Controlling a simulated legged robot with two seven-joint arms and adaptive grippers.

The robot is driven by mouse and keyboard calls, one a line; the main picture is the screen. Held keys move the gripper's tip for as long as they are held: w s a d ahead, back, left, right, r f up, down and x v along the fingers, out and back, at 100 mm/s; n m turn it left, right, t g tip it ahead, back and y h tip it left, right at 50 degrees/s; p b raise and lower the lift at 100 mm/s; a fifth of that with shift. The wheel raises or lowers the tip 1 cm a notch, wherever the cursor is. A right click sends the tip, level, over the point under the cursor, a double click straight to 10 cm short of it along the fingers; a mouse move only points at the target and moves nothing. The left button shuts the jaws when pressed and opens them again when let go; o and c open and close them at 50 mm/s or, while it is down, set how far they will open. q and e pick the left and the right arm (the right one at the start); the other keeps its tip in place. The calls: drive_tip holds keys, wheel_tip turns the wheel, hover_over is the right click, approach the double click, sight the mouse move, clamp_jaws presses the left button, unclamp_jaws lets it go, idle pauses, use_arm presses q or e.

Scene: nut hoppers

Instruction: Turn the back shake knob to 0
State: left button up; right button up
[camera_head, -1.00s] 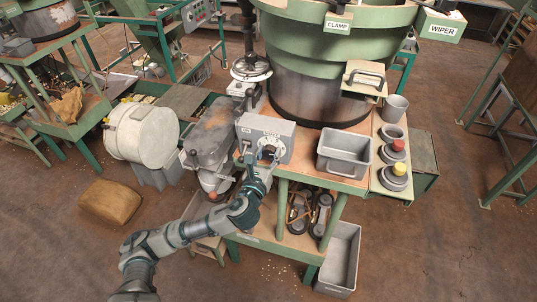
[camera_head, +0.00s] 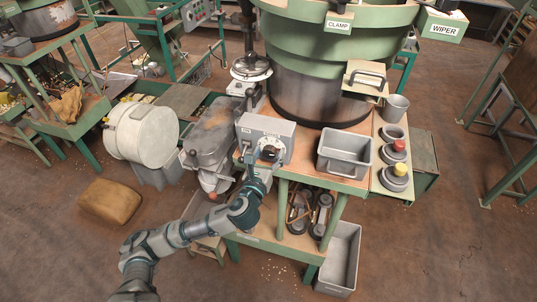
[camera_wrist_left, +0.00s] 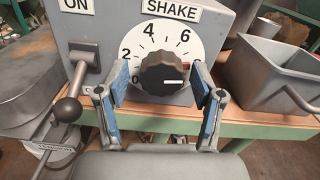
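The grey control box (camera_head: 265,137) stands on the table edge below the green hopper. In the wrist view its black shake knob (camera_wrist_left: 164,74) sits on a white dial (camera_wrist_left: 150,38) under a SHAKE label (camera_wrist_left: 171,10). The numbers 0, 2, 4 and 6 show; the right side of the dial is partly hidden by a finger. The knob's white mark points right, away from the 0 at lower left. My left gripper (camera_wrist_left: 160,80) is open, its blue-padded fingers either side of the knob with gaps; it also shows just below the knob in the head view (camera_head: 261,170). My right gripper is not in view.
A lever with a round ball (camera_wrist_left: 68,109) stands left of the knob under the ON label (camera_wrist_left: 76,5). A grey bin (camera_head: 344,153) is right of the box. The green hopper (camera_head: 335,45) rises behind. Red and yellow buttons (camera_head: 398,158) stand farther right.

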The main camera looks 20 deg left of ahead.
use_arm(q)
drive_tip(key=s, duration=0.7)
drive_tip(key=shift+s+a, duration=0.2)
drive_tip(key=shift+s, duration=0.05)
drive_tip(key=shift+w, duration=0.1)
